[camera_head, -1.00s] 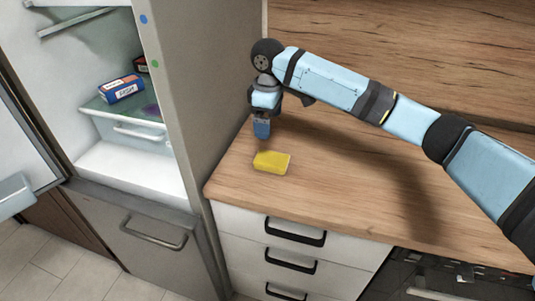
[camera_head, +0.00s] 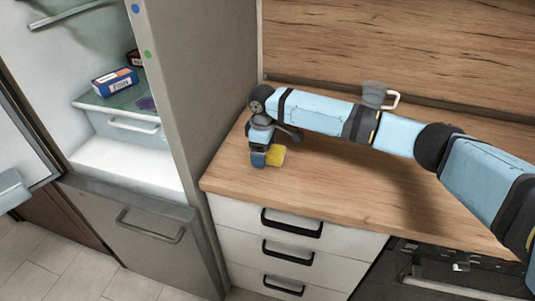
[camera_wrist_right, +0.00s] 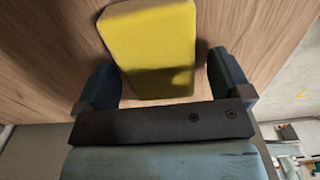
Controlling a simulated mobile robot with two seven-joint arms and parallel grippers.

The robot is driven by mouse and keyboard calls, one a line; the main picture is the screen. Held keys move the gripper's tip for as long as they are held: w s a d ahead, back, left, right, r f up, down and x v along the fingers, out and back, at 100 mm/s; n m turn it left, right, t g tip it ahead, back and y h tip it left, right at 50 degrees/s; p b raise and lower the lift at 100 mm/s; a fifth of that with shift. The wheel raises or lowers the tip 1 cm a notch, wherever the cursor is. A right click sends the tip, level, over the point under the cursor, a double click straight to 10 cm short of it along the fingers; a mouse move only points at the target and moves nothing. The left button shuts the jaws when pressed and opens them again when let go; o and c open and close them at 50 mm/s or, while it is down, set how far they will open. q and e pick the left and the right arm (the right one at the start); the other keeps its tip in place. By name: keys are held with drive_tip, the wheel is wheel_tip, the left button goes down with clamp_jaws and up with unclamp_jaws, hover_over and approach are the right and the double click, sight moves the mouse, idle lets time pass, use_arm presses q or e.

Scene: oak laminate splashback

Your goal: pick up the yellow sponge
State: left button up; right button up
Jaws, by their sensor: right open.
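The yellow sponge (camera_head: 276,155) lies on the wooden worktop near its left end, partly hidden behind my right gripper (camera_head: 259,162) in the head view. In the right wrist view the sponge (camera_wrist_right: 152,45) sits between the two dark fingers of my right gripper (camera_wrist_right: 165,85). The gripper is open and low over the worktop. My left gripper is not in view.
An open fridge (camera_head: 185,80) stands left of the worktop (camera_head: 330,185), with a blue and red box (camera_head: 115,82) on its shelf. A grey cup (camera_head: 374,94) with a pale handle stands behind my right arm. Drawers (camera_head: 290,245) are below. The worktop's front middle is clear.

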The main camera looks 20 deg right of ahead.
drive_tip(key=c, duration=1)
drive_tip(key=shift+r, duration=0.15)
wheel_tip(320, 180, up, 20)
drive_tip(key=p, duration=0.1)
